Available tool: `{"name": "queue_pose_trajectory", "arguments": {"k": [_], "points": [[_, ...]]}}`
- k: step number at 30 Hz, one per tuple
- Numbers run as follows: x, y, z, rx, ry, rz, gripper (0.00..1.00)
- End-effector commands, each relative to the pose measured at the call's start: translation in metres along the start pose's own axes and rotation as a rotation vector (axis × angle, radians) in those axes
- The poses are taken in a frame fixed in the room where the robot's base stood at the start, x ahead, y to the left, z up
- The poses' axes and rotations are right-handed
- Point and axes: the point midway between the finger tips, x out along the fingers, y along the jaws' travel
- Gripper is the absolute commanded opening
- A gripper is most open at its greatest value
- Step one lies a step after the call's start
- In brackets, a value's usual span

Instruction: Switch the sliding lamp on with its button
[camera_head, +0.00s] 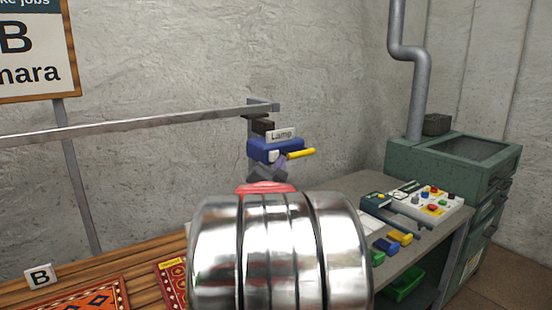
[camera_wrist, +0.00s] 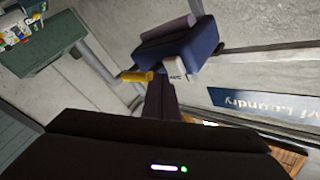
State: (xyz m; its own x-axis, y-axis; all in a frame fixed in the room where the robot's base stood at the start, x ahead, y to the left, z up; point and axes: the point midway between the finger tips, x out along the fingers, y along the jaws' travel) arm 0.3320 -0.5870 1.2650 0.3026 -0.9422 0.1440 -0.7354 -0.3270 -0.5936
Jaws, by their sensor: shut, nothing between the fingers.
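The sliding lamp (camera_head: 267,147) is a blue block with a white "Lamp" label (camera_head: 281,134), hanging at the right end of a metal rail. A yellow handle (camera_head: 300,154) sticks out to its right and a small white button (camera_head: 273,156) is on its front. In the wrist view the lamp (camera_wrist: 182,48), its yellow handle (camera_wrist: 136,76) and the pale button (camera_wrist: 175,64) show tilted. My gripper (camera_wrist: 158,80) is shut and empty, its tip close below the button. I cannot tell whether it touches. In the head view my gripper (camera_head: 279,166) is partly hidden behind my arm.
The metal rail (camera_head: 130,124) runs left along the wall. A wooden platform with rugs (camera_head: 80,293) lies below left. At right are a bench with a button panel (camera_head: 432,205), coloured blocks (camera_head: 400,237) and a green cabinet (camera_head: 470,160) with a pipe.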

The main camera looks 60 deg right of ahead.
Motion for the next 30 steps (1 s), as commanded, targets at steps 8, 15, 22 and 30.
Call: {"name": "queue_pose_trajectory", "arguments": {"k": [8, 15, 22, 30], "points": [[0.0044, -0.0038, 0.0027, 0.001, 0.0, 0.0, 0.0], [0.0067, -0.0055, 0.004, 0.001, 0.0, 0.001, 0.0], [0.0068, -0.0052, 0.0038, 0.0, 0.0, 0.001, 0.0], [0.0082, -0.0061, 0.0047, 0.0, 0.001, 0.001, 0.0]]}}
